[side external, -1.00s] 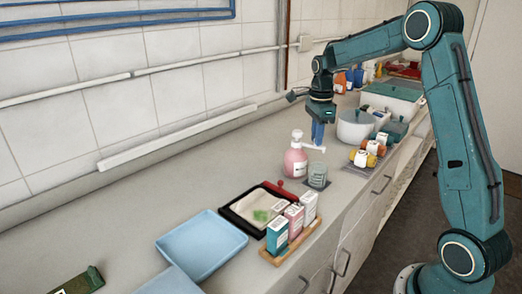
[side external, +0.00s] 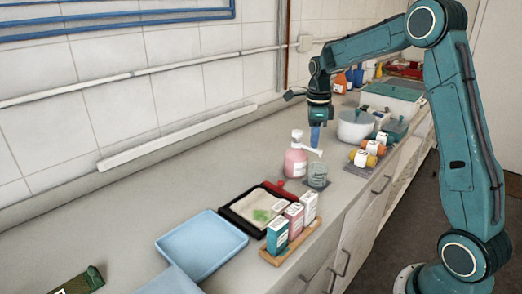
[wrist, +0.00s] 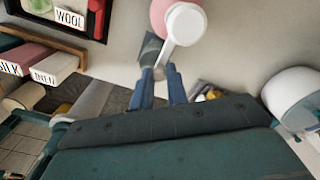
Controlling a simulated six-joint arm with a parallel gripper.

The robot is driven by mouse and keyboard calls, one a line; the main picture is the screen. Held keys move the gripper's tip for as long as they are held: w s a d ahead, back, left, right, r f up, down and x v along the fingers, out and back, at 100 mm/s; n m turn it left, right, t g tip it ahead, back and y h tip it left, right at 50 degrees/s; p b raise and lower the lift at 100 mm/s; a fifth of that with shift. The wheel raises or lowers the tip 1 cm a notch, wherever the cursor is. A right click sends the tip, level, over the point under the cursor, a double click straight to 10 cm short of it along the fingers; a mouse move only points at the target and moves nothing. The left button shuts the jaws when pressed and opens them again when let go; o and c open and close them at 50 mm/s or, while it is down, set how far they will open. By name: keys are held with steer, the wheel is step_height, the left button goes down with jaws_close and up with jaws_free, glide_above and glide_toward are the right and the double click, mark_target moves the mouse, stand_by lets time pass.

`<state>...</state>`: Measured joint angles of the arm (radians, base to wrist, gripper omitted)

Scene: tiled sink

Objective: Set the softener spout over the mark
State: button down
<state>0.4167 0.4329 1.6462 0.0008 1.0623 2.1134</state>
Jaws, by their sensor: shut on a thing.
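The softener is a pink bottle (side external: 295,163) with a white pump head and a white spout (side external: 308,149), standing upright on the counter. In the wrist view the pump head (wrist: 184,23) is seen from above, with its spout reaching down between my fingertips. My gripper (side external: 315,146) is shut on the spout near its free end; it also shows in the wrist view (wrist: 161,75). A clear glass (side external: 317,174) stands on a dark square just right of the bottle, below the spout's end. I cannot make out a separate mark.
A black-rimmed tray (side external: 240,222) and a wooden rack of small boxes (side external: 306,239) stand in front. A blue tray (side external: 203,244) lies further left. A white pot (side external: 354,128) and several small jars (side external: 367,151) stand to the right. The counter behind the bottle is clear.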

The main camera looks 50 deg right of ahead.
steer(key=c, duration=1.4)
jaws_free()
steer(key=shift+r, duration=0.1)
step_height(320, 180, up, 14)
steer(key=shift+f, duration=0.1)
